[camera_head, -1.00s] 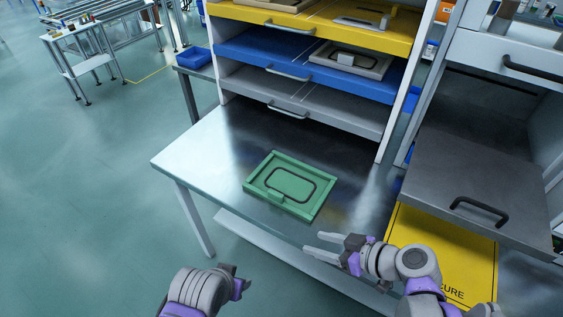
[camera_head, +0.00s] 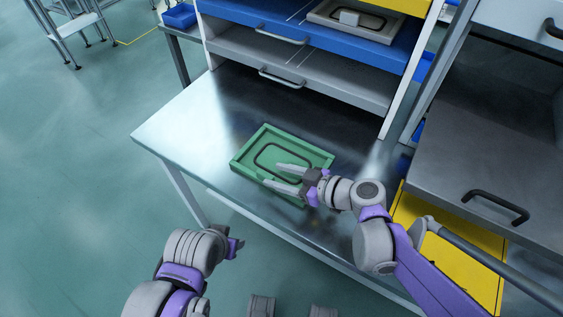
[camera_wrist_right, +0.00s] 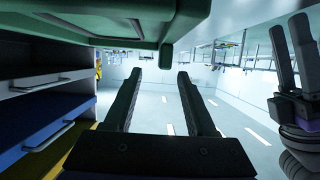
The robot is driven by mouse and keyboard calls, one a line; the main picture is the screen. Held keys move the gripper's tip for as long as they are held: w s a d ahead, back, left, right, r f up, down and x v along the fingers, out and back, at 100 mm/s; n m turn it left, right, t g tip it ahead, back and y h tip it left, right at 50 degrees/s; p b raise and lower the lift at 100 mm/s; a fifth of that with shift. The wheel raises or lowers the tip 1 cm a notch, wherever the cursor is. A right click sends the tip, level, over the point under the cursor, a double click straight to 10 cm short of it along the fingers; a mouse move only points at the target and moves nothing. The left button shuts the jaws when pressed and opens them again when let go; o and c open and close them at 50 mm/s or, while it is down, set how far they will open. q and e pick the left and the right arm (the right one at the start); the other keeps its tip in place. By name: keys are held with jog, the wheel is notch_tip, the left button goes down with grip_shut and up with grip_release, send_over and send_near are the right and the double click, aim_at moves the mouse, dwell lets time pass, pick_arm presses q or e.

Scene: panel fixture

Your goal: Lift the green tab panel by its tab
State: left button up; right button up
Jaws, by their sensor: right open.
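The green tab panel (camera_head: 246,158) lies flat on the metal table, a dark loop line on its face. My right gripper (camera_head: 272,173) is at its front edge with open, empty fingers, one finger over the panel in the head view. The fingers mostly hide the tab there. In the right wrist view the panel's green edge (camera_wrist_right: 80,24) fills the upper left, and a green block that looks like the tab (camera_wrist_right: 167,56) sits just above the gap between the open fingers (camera_wrist_right: 160,78). My left gripper (camera_head: 236,246) is off the table's front; its two separated fingers show at right in the wrist view (camera_wrist_right: 290,40).
The metal table (camera_head: 190,120) is clear around the panel. Behind it stand grey and blue drawers with handles (camera_head: 282,78); a grey panel (camera_head: 372,28) lies on the blue one. A grey surface with a dark handle (camera_head: 496,206) is at the right, above a yellow board (camera_head: 410,208).

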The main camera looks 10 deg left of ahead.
aim_at(267, 175)
jog(key=x, duration=0.4)
jog(key=shift+s+a+f+b, duration=0.2)
jog(key=shift+b, duration=0.1)
grip_shut()
dwell(1.1)
